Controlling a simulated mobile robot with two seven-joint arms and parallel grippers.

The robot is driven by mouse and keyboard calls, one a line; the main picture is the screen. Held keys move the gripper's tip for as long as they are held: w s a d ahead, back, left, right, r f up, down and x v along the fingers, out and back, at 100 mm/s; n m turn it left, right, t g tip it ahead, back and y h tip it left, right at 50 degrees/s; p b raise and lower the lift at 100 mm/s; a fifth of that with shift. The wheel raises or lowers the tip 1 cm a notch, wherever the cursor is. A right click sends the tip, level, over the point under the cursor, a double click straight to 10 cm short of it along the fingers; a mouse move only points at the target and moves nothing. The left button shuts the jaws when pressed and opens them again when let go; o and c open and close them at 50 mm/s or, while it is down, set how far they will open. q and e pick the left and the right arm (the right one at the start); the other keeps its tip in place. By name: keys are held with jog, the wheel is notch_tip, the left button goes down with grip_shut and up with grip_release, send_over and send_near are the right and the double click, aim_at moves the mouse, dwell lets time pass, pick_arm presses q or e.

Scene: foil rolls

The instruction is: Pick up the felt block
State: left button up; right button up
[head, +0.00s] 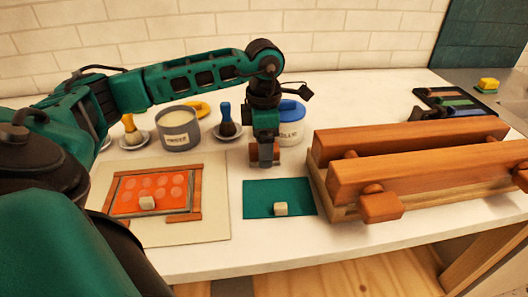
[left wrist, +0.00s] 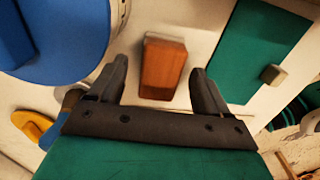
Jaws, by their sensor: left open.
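A reddish-brown block with a pale edge, seemingly the felt block (left wrist: 163,68), stands on the white table and shows between the fingers of my left gripper (left wrist: 158,82) in the left wrist view. The fingers are open, with visible space on both sides of the block. In the head view my left gripper (head: 264,158) points down at the block, in front of the blue-lidded jar, and partly hides it. I cannot tell how far the fingertips are above the table. My right gripper is not in view.
A teal mat (head: 258,198) with a small pale cube (head: 280,209) lies in front. An orange framed panel (head: 150,193) is left. A wooden press (head: 415,165) stands right. A grey tin (head: 179,130), a blue-lidded jar (head: 291,130) and brushes in dishes stand behind.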

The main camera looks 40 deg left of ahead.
pick_arm(q)
jog(key=shift+f, duration=0.45)
jog(key=c, duration=1.1)
jog(key=shift+r, duration=0.2)
notch_tip(320, 180, up, 20)
jog(key=p, duration=0.4)
jog(key=shift+f, duration=0.1)
